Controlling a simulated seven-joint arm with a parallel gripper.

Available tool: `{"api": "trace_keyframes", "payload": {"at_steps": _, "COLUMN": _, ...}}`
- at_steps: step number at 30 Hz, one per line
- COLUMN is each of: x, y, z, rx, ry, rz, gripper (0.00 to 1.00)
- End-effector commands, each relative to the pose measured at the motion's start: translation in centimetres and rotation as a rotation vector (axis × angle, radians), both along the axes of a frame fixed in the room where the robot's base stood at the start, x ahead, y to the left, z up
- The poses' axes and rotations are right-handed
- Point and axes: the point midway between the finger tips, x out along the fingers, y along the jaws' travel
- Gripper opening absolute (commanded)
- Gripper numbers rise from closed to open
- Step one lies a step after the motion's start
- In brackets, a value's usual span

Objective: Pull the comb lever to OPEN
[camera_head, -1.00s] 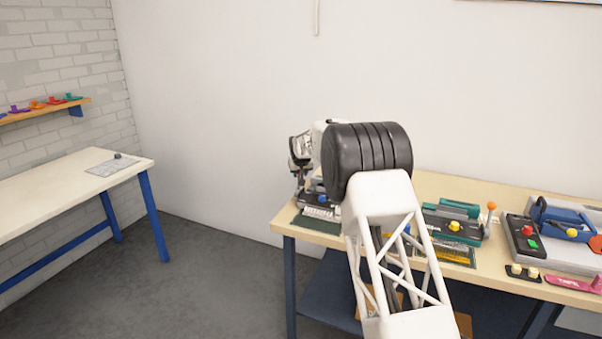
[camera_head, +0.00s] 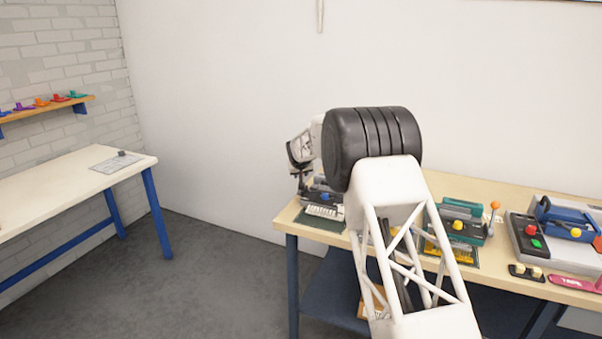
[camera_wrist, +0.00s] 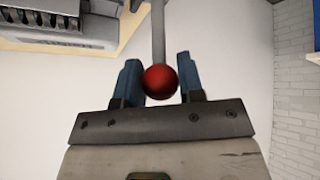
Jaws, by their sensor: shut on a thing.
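A red ball knob (camera_wrist: 160,83) sits at the end of a grey lever shaft (camera_wrist: 158,35) in the wrist view. My gripper (camera_wrist: 158,66) has its two blue fingers on either side of the knob and is shut on it. In the head view, my gripper (camera_head: 301,180) is at the left end of the workbench, beside a dark machine (camera_head: 324,196) with a blue knob and a white toothed strip. The red knob and lever cannot be made out there. Part of a grey machine (camera_wrist: 60,35) shows at the wrist view's upper left. No OPEN mark is readable.
The workbench (camera_head: 520,185) also bears a teal machine (camera_head: 462,215) with an orange-knobbed lever and a blue machine (camera_head: 565,220) at right. My arm hides the bench's middle. Another table (camera_head: 60,180) stands at left. The floor between is clear.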

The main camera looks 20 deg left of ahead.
Motion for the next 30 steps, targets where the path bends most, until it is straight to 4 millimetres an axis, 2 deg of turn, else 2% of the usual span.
{"api": "trace_keyframes", "payload": {"at_steps": 10, "x": -0.9, "y": 0.3, "z": -0.1, "rx": 0.000, "ry": -0.075, "rz": 0.003, "gripper": 0.00}}
{"api": "trace_keyframes", "payload": {"at_steps": 30, "x": -2.8, "y": 0.3, "z": -0.8, "rx": -0.001, "ry": -0.070, "rz": 0.004, "gripper": 0.00}}
